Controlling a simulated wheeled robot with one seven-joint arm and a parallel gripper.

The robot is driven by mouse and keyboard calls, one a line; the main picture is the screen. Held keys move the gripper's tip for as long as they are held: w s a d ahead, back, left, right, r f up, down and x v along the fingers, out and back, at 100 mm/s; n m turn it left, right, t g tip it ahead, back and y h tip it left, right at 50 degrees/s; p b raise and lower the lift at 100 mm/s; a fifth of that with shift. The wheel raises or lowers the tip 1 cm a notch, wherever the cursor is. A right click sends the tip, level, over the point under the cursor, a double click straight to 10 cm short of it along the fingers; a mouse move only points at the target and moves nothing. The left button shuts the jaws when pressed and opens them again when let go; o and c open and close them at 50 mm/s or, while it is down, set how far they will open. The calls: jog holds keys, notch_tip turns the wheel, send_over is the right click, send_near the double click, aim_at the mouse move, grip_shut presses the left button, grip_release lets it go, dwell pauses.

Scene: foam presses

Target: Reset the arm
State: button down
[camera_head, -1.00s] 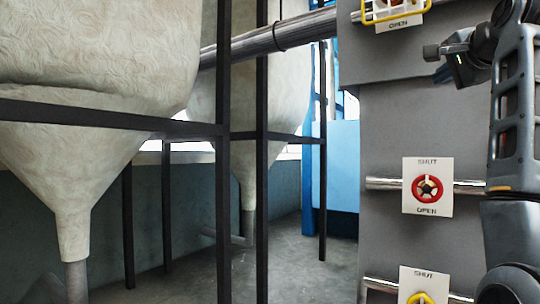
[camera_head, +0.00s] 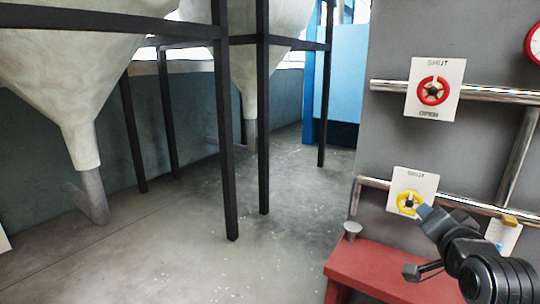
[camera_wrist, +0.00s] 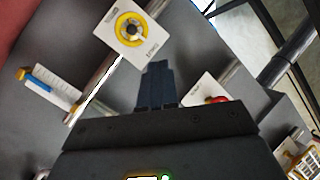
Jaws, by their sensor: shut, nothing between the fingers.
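My gripper (camera_head: 424,212) is at the lower right of the head view, with its fingers together and nothing between them. The shut dark fingers also show in the middle of the wrist view (camera_wrist: 156,84). In the head view the fingertips overlap the lower right of the yellow valve wheel (camera_head: 409,202) on its white SHUT card. In the wrist view the yellow wheel (camera_wrist: 130,28) lies beyond the fingertips, apart from them.
A red valve wheel (camera_head: 433,91) with a SHUT/OPEN card is higher on the grey panel (camera_head: 400,140). Metal pipes run across the panel. A red bench (camera_head: 365,270) stands below. Grey hoppers on a dark frame (camera_head: 222,120) fill the left; the middle floor is open.

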jog(key=s+a+f+n+y, duration=0.1)
jog(key=s+a+f+n, duration=0.2)
jog(key=s+f, duration=0.7)
jog(key=s+a+f+n, duration=0.25)
jog(key=s+f, duration=0.35)
jog(key=s, duration=0.8)
jog(key=s+a+r+n, duration=0.2)
jog(key=s, duration=1)
jog(key=s+a+r+n+g+y, duration=0.1)
jog(key=s+a+r+n, duration=0.1)
jog(key=s, duration=1.1)
jog(key=shift+s+a+r+y, duration=0.15)
jog(key=shift+a+r+y, duration=0.2)
jog(key=shift+r, duration=0.3)
